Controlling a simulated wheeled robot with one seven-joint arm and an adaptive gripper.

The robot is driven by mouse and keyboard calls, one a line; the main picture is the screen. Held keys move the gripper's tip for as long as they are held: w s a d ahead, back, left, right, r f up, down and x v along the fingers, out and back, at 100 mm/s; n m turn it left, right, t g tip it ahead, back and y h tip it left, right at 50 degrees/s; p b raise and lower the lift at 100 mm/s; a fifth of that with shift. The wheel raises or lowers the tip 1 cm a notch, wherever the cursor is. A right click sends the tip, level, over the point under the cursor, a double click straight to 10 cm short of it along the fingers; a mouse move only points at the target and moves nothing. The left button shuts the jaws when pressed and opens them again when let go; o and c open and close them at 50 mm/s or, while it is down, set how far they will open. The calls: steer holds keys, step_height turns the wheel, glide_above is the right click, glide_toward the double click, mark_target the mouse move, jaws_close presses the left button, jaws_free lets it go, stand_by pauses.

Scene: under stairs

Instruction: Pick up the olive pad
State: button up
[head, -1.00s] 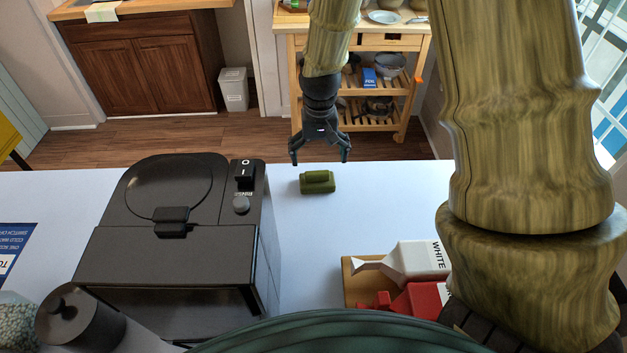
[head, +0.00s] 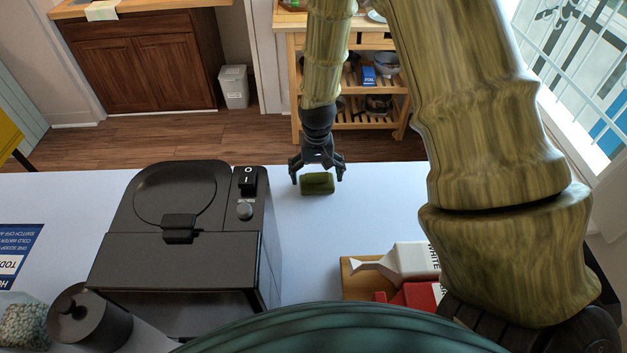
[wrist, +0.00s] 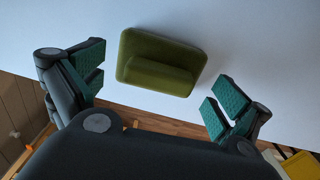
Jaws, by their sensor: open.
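The olive pad (head: 317,184) is a small green block with a raised ridge. It lies on the white tabletop near its far edge. It also shows in the wrist view (wrist: 160,62), at the upper middle. My gripper (head: 317,178) is just above and behind the pad in the head view, with a finger on either side of it. In the wrist view my gripper (wrist: 156,92) has its green-padded fingers wide apart. The pad sits between and beyond the fingertips, and I see no contact. The jaws are empty.
A black coffee machine (head: 175,255) stands left of the pad. A wooden tray (head: 352,285) with a white carton (head: 398,262) and a red one (head: 415,294) is at the front right. The tabletop (head: 310,235) around the pad is clear.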

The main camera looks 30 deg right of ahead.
mark_target(316, 173)
steer(key=shift+f, duration=0.25)
steer(key=c, duration=1.4)
steer(key=shift+o, duration=0.2)
steer(key=shift+r, duration=0.2)
steer(key=shift+w+r+b, duration=0.1)
steer(key=shift+r+b, duration=0.2)
steer(key=shift+b, duration=0.05)
steer(key=shift+r+b, duration=1.35)
steer(key=shift+r, duration=3.2)
